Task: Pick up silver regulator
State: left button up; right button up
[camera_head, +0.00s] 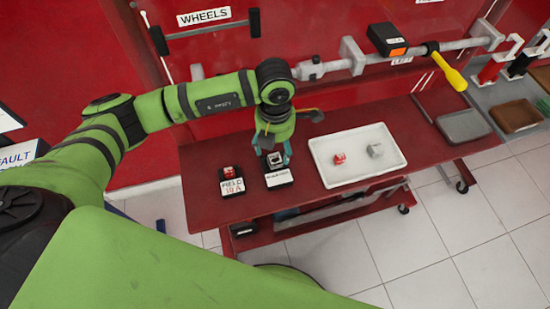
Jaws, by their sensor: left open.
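My left gripper (274,157) points down over a small black stand with a white label (279,178) on the red table. Its fingers are open and apart, on either side of a small silver and dark part (275,160) on that stand. I cannot tell whether they touch it. A silver part (375,150) lies in the white tray (345,178), right of a red part (339,158). The label on the stand is too small to read surely, so I cannot tell which silver part is the regulator. My right gripper is out of view.
A black stand labelled FIELD (231,187) with a red part stands just left of my gripper. The red table (205,213) has bare room at its front left. A rail with a yellow-handled tool (451,73) runs behind. A grey tray (463,126) lies at the right.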

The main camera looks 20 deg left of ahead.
aim_at(275, 158)
pick_arm(q)
notch_tip(275, 158, down, 5)
jog(key=shift+r+p, duration=0.2)
jog(key=shift+p, duration=0.15)
jog(key=shift+c, duration=0.4)
grip_shut()
jog(key=shift+r, duration=0.1)
